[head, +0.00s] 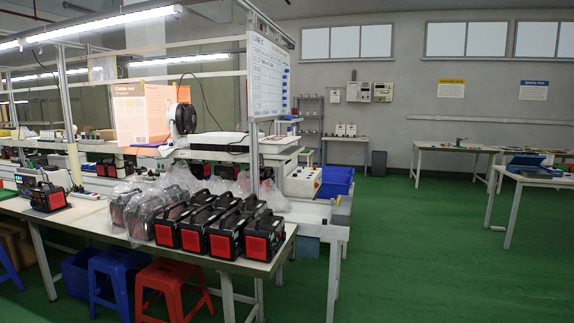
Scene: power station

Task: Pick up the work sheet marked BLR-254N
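I cannot make out any sheet marked BLR-254N. An orange sheet with small print (142,113) hangs upright above the left workbench, and its text is too small to read fully. A white board with rows of writing (269,78) stands at the end of the bench, also unreadable from here. Something flat and pale (540,171) lies on the right-hand table beside a blue item, too far to identify. My gripper is not in view.
A workbench (282,238) carries several black and red power units (239,232), some in clear plastic. Red (172,279) and blue (110,268) stools stand beneath its front edge. Another table (452,149) stands at the back right. The green floor (410,260) is clear at centre right.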

